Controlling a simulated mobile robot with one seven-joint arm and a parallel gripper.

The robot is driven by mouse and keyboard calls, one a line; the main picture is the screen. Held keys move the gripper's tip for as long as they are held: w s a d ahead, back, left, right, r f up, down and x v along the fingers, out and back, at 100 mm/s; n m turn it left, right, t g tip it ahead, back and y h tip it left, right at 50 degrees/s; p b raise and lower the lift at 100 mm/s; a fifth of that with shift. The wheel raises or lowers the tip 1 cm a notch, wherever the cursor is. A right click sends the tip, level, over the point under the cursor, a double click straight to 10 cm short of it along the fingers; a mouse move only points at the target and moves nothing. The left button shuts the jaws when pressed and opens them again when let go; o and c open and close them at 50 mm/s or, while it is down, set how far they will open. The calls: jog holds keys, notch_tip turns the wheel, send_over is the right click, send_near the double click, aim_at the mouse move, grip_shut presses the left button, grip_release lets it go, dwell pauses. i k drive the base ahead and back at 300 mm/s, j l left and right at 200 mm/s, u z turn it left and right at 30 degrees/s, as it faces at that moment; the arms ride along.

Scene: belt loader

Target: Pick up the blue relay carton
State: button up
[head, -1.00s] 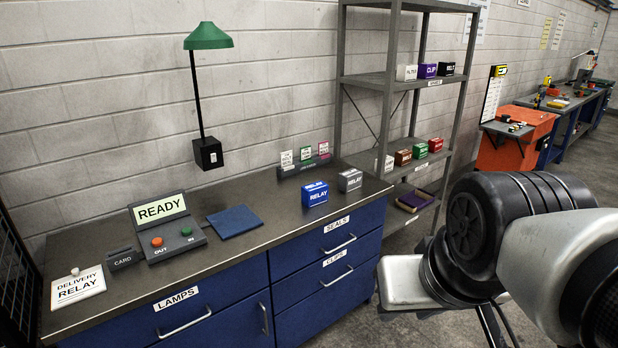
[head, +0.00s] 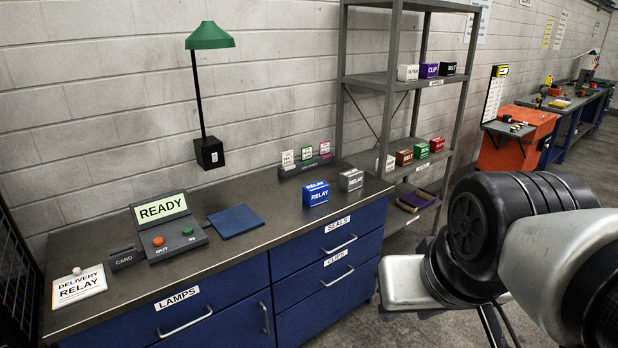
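The blue relay carton (head: 316,193) stands upright on the dark counter top (head: 270,226), near its right part, with RELAY written in white on its front. A grey carton also marked RELAY (head: 351,180) stands just to its right, a small gap apart. My arm fills the lower right of the head view, to the right of the counter and well apart from the carton. My gripper's fingertips cannot be made out, so whether it is open or shut does not show.
A blue mat (head: 236,221) lies left of the carton. A READY console (head: 168,228) with red and green buttons and a DELIVERY RELAY card (head: 79,287) are further left. A card holder (head: 306,167) stands behind. A shelf rack (head: 400,82) with small cartons rises at right.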

aim_at(314, 194)
jog(key=i+l+u, duration=0.4)
jog(key=i, duration=0.25)
jog(key=i+l+u, duration=0.35)
jog(key=i, duration=0.3)
jog(key=i+l+u, duration=0.4)
jog(key=i+l, duration=0.15)
jog(key=l, duration=0.2)
